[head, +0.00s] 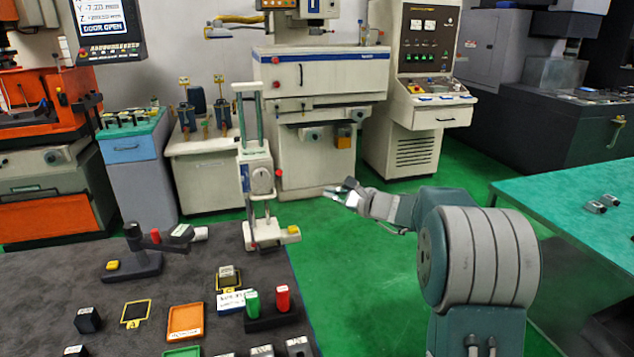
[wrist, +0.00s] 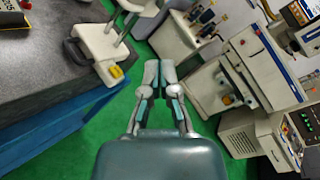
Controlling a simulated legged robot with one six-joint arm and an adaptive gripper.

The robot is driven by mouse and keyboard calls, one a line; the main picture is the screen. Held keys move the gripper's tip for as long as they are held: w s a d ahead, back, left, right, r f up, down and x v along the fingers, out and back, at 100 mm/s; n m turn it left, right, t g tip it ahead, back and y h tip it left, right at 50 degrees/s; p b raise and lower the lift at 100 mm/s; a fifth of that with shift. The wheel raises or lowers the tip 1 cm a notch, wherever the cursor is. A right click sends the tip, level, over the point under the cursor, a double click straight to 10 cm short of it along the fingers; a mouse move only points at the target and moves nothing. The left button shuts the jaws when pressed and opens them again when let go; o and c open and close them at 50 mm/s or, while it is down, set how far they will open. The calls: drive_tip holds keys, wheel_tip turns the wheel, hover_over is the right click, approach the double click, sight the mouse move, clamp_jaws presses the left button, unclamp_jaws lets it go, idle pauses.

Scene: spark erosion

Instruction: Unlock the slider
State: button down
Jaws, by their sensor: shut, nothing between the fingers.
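A white upright stand (head: 262,180) with two vertical rods is at the far right edge of the dark table. Its slider (head: 258,176) is a pale block with a round dial, partway up the rods. A small yellow piece (head: 292,231) sits at the right of its base (head: 262,240). The wrist view shows the base (wrist: 97,42) and yellow piece (wrist: 117,71) at upper left; the slider block is not clear there. My gripper (head: 343,190) is shut and empty, right of the stand and apart from it. The wrist view shows its fingers (wrist: 160,72) together over green floor.
The dark table (head: 60,275) holds a black fixture (head: 135,258), an orange tray (head: 186,322), a green and a red peg (head: 283,298) and several small blocks. A green-topped table (head: 570,205) is at the right. Machines line the back; open green floor lies between.

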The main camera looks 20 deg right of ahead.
sight(278, 175)
drive_tip(key=a+r+x, duration=0.1)
drive_tip(key=r+x, duration=0.1)
drive_tip(key=x, duration=0.9)
drive_tip(key=shift+w+a+r+m+g+h, duration=0.2)
drive_tip(key=shift+a+r+m+g+h, duration=0.15)
drive_tip(key=shift+m+g, duration=0.35)
